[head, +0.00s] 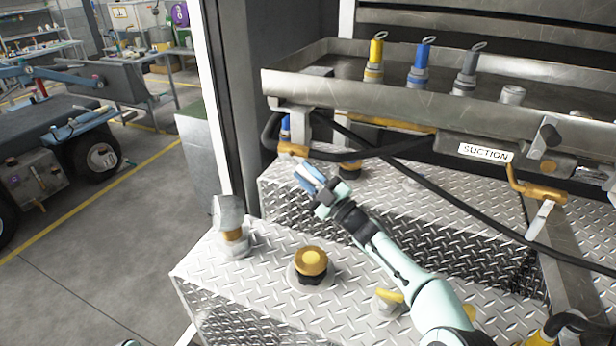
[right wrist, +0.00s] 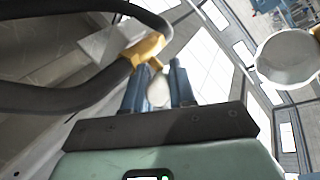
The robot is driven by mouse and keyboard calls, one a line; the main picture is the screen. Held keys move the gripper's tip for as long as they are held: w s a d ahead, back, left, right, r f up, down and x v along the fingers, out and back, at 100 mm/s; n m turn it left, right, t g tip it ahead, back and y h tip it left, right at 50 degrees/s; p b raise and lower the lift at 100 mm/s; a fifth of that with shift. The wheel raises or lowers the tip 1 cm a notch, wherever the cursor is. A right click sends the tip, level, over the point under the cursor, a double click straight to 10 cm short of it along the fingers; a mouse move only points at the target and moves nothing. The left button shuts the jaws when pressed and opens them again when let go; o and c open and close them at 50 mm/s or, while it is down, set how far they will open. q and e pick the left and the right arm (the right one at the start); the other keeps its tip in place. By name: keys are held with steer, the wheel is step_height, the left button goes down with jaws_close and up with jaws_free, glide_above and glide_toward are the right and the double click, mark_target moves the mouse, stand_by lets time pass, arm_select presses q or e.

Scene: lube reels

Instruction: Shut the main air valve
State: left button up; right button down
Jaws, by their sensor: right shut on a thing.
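A brass valve body (head: 292,149) sits on the black hose at the left end of the metal tray unit; I take it to be the main air valve. In the right wrist view the brass body (right wrist: 147,48) shows just beyond my fingertips. My right gripper (head: 308,176) is just below it, with its blue fingers pointing up and to the left. In the right wrist view my right gripper (right wrist: 158,82) is shut on a pale, rounded piece (right wrist: 158,93), which looks like the valve's handle. The fingers hide part of it.
Black hoses (head: 400,180) cross right of my arm. A brass valve with a pale lever (head: 541,218) hangs below the SUCTION label (head: 486,152). The diamond-plate tank top (head: 265,235) carries a brass cap (head: 311,262) and a grey-topped fitting (head: 229,215). Open floor lies left.

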steer(key=shift+f, duration=0.1)
steer(key=c, duration=1)
jaws_free()
steer(key=shift+s+d+f, duration=0.15)
steer(key=shift+s+d, duration=0.15)
steer(key=shift+d, duration=0.05)
steer(key=b+v, duration=0.2)
steer(key=v, duration=1)
steer(key=shift+d+f, duration=0.1)
